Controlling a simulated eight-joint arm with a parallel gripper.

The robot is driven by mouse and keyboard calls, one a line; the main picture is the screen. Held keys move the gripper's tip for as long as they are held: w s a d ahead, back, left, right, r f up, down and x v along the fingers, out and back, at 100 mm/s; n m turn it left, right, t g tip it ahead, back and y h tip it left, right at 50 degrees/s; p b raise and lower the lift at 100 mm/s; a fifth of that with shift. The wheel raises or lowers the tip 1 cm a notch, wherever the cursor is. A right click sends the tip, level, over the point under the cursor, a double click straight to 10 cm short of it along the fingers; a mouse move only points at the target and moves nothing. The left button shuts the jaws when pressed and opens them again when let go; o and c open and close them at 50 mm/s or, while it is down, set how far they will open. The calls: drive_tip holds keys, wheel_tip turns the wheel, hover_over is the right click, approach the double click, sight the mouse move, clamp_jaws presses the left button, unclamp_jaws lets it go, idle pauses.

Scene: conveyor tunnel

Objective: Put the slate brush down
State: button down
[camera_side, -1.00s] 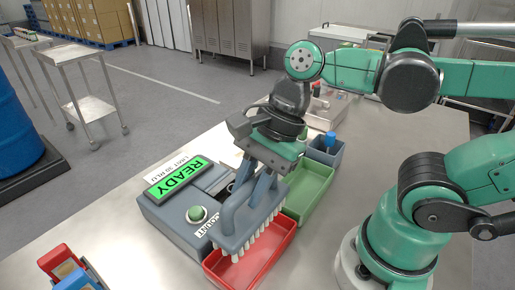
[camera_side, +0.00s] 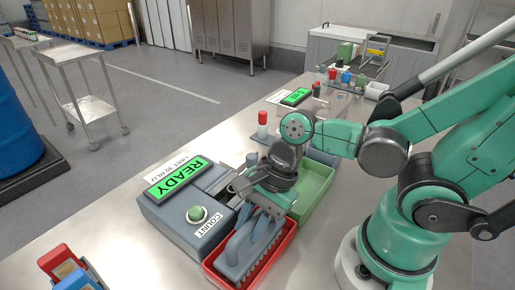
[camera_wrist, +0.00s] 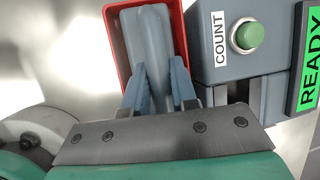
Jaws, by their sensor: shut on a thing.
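The slate brush (camera_side: 243,251) is a blue-grey block with a raised handle and pale bristles below. It sits low inside the red tray (camera_side: 284,243), bristles down; whether the bristles touch the tray floor is hidden. My gripper (camera_side: 263,220) is shut on the brush's handle from above. In the wrist view the blue fingers of my gripper (camera_wrist: 160,88) are on both sides of the brush handle (camera_wrist: 153,42), and the rim of the red tray (camera_wrist: 112,50) surrounds the brush.
A grey counting unit with a green button (camera_side: 196,214) and a READY display (camera_side: 178,177) stands just left of the tray. A green tray (camera_side: 318,183) adjoins the red one behind. A red-capped bottle (camera_side: 262,125) stands farther back.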

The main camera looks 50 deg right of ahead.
drive_tip(key=shift+f, duration=0.15)
drive_tip(key=c, duration=0.7)
unclamp_jaws()
drive_tip(key=v, duration=1.2)
drive_tip(key=w+d+f+n+t+h, duration=0.1)
drive_tip(key=w+n, duration=0.3)
drive_tip(key=n, duration=0.4)
drive_tip(key=w+d+f+n+t+h, duration=0.2)
drive_tip(key=w+d+n+t+h, duration=0.1)
drive_tip(key=n, duration=0.6)
drive_tip(key=shift+w+d+f+n+t+h, duration=0.15)
drive_tip(key=shift+w+d+n+t+h, duration=0.15)
drive_tip(key=shift+w+t, duration=0.35)
